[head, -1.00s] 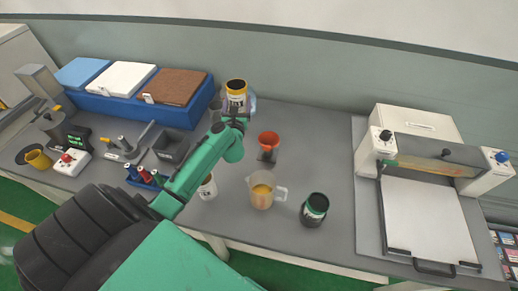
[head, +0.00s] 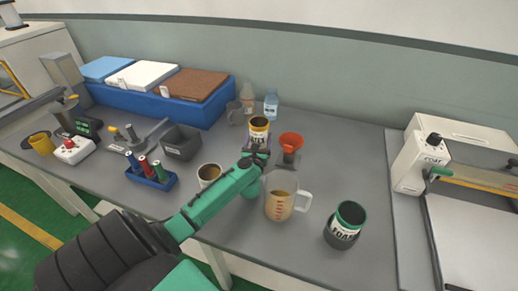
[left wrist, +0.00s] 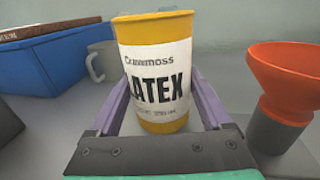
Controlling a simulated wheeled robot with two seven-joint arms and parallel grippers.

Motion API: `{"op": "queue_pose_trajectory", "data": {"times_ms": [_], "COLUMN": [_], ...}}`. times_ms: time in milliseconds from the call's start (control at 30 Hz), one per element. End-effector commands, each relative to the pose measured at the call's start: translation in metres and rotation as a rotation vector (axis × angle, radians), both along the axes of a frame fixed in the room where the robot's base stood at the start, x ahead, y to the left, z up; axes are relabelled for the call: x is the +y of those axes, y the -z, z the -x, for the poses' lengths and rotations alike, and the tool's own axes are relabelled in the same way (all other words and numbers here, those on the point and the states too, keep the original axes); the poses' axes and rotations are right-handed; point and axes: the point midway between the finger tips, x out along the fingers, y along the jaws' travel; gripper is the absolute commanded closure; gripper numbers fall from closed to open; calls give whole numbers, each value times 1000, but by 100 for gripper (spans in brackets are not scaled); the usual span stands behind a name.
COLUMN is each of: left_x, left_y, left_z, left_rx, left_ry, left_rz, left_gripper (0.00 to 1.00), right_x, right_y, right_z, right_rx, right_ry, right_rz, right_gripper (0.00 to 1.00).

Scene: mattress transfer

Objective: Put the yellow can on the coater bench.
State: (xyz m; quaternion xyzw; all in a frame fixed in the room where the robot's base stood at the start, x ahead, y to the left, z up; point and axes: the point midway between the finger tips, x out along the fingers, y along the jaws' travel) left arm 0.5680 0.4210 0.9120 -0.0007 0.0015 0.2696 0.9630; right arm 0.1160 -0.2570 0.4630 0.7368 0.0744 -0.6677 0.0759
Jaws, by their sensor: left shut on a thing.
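The yellow can (head: 259,128), with a white LATEX label, is upright in my left gripper (head: 256,155), near the orange funnel. In the left wrist view the can (left wrist: 157,75) stands between the two purple fingers of the left gripper (left wrist: 160,112), which is shut on it. I cannot tell its height above the surface. The coater (head: 425,155), a white machine with a black knob, sits at the right on a grey slab (head: 408,225) of the bench and is cut off by the frame edge. My right gripper is not in view.
The orange funnel (head: 291,142), measuring jug (head: 279,204), green-rimmed can (head: 345,226) and pale can (head: 208,173) stand around my left gripper. The blue bin (head: 210,107) is behind, left. The bench (head: 345,160) is clear between the funnel and the coater.

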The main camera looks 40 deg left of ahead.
Motion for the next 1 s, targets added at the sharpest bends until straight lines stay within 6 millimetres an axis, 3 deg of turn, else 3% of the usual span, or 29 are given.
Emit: {"op": "queue_pose_trajectory", "data": {"times_ms": [33,67,433,467,500,800,1000], "left_x": [1,1,0,0,0,1,-16], "left_y": [17,18,18,17,17,11,15], "left_z": [0,0,0,0,0,0,26], "left_rx": [-2,-2,-1,0,0,0,2], "left_ry": [0,0,0,0,0,-1,0], "left_rz": [-3,-2,0,0,0,-1,3], "left_gripper": [100,100,100,6,0,0,0], "right_x": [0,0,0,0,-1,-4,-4], "right_y": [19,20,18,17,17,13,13], "right_z": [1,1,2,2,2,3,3], "right_rx": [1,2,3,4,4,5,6], "right_ry": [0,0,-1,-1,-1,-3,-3], "right_rz": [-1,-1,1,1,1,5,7], "right_gripper": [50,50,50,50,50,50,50]}}
